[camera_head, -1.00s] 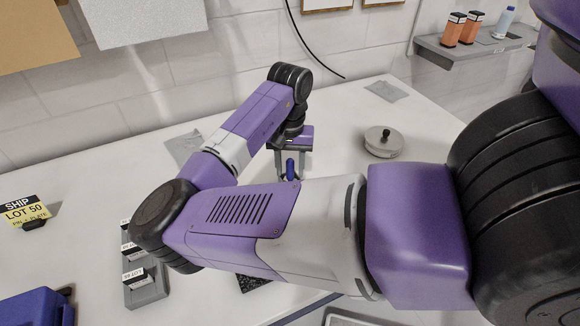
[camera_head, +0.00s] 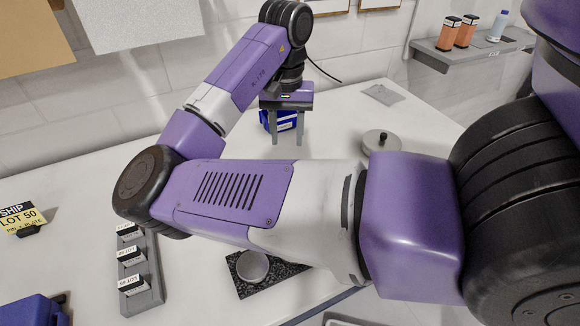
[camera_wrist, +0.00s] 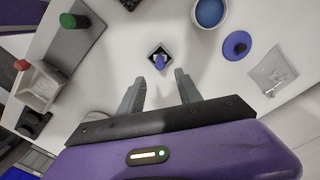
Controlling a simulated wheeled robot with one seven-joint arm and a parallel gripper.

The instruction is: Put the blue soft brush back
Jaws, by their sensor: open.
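In the wrist view, a small blue upright piece (camera_wrist: 160,62), which looks like the brush, stands in a dark square socket with a pale rim (camera_wrist: 160,52). My gripper (camera_wrist: 160,92) is open and empty, its two fingers apart, with the blue piece beyond the fingertips and between their lines. In the head view, my gripper (camera_head: 287,142) points down above the table, fingers apart. The brush and socket do not show there; my forearm covers the table below the gripper.
A blue bin (camera_head: 268,122) stands behind my gripper. A round grey lidded piece (camera_head: 381,144) sits to its right. A labelled grey rack (camera_head: 151,292) and a dark mat (camera_head: 285,272) bearing a silver disc (camera_head: 253,266) lie nearer. A wall shelf (camera_head: 460,52) holds bottles.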

